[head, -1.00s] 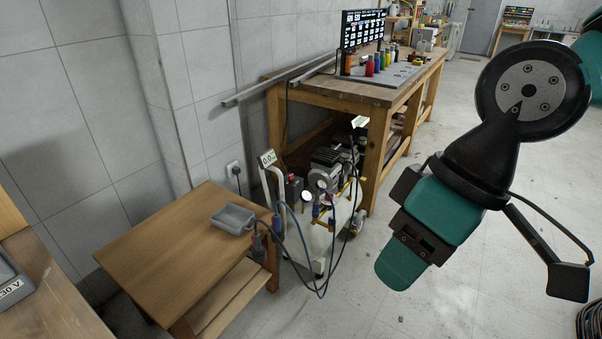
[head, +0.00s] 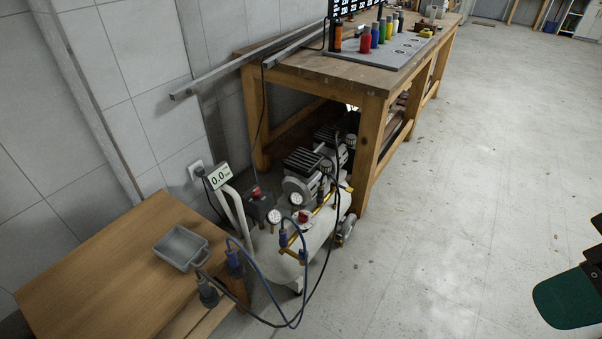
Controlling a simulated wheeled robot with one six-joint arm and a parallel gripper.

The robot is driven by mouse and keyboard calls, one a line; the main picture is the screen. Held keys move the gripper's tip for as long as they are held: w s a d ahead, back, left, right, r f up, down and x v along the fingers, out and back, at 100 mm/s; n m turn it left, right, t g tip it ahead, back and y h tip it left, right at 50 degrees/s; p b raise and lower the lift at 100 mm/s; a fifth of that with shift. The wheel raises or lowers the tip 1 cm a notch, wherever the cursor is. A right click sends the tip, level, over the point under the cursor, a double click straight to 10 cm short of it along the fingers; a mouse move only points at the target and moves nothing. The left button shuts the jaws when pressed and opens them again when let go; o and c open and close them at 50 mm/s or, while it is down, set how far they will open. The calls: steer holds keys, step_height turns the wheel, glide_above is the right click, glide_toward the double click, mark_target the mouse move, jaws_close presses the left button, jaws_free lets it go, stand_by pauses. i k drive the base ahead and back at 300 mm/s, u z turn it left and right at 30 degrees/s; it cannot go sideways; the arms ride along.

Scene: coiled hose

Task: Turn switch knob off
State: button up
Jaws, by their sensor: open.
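The switch knob (head: 256,192) is a small red knob on top of a dark grey switch box (head: 262,208) on the compressor. Its exact angle is too small to read. The compressor has a white tank (head: 290,245), round gauges and a small sign (head: 217,177) reading 0.0. A second red part (head: 304,216) sits to the right of the box. My gripper (head: 568,300) shows only in part at the lower right edge, as a teal and black piece. It is open, far to the right of the knob and apart from everything. The rest of it is out of frame.
A low wooden table (head: 100,265) with a grey tray (head: 181,247) stands left of the compressor. Blue and black hoses (head: 265,318) loop in front. A workbench (head: 345,75) with bottles stands behind. The floor to the right is clear.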

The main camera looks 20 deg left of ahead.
mark_target(256, 193)
steer(key=z, duration=0.1)
steer(key=i, duration=0.75)
steer(key=u, duration=0.5)
steer(key=i, duration=0.75)
steer(key=u, duration=0.85)
steer(key=i, duration=0.3)
steer(key=u, duration=0.25)
